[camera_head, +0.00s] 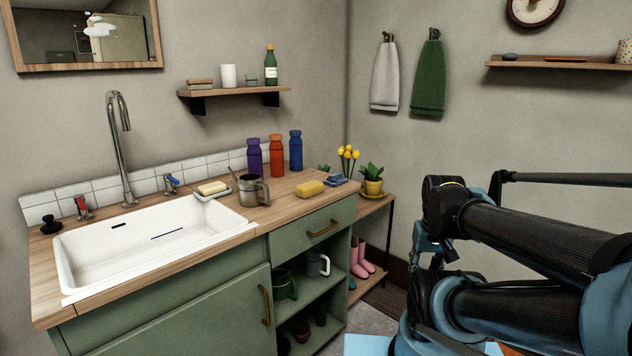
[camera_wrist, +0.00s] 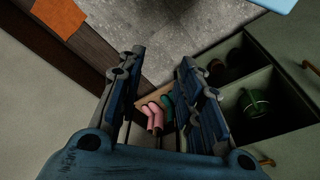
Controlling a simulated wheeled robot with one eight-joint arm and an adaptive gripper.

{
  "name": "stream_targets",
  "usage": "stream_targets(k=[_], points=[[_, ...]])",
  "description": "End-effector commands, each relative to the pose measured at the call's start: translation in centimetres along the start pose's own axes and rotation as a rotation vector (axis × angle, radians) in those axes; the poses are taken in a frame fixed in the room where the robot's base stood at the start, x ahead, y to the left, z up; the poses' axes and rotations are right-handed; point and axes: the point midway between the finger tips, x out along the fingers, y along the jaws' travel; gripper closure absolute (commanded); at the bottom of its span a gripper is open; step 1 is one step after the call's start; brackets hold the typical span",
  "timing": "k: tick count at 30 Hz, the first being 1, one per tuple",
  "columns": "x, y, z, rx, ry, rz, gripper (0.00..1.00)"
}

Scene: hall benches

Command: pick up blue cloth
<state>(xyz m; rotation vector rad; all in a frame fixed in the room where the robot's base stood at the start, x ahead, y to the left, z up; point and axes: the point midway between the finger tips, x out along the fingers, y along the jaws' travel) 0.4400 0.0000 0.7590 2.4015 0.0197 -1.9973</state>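A small blue folded item (camera_head: 336,180), which looks like the blue cloth, lies on the wooden counter (camera_head: 290,205) near its right end, just right of a yellow sponge (camera_head: 310,189). It is small in the head view, and I cannot make it out in the wrist view. My gripper (camera_wrist: 162,56) is open and empty in the wrist view, its two fingers apart and pointing down at the floor and low shelves. In the head view my arm is at the right, clear of the counter.
A steel mug (camera_head: 250,190), soap dish (camera_head: 213,190) and several bottles (camera_head: 276,155) stand on the counter left of the blue item. A potted plant (camera_head: 372,182) and yellow flowers (camera_head: 348,157) are right of it. Pink boots (camera_head: 361,260) stand below.

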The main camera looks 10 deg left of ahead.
Motion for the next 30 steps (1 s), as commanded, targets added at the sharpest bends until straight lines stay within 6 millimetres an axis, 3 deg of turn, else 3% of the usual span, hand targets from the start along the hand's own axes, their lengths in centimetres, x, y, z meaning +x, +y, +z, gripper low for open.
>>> stream_targets(k=[11, 14, 17, 19, 30], points=[[0.0, 0.0, 0.0, 0.000, 0.000, 0.000, 0.67], [-0.6, -0.1, 0.5, 0.008, 0.010, -0.001, 0.44], [-1.6, -0.3, -0.3, 0.058, 0.015, -0.008, 0.21], [-2.6, -0.7, -1.6, 0.131, 0.017, -0.018, 0.06], [-10.9, -4.4, -13.6, 0.781, 0.001, -0.117, 0.06]])
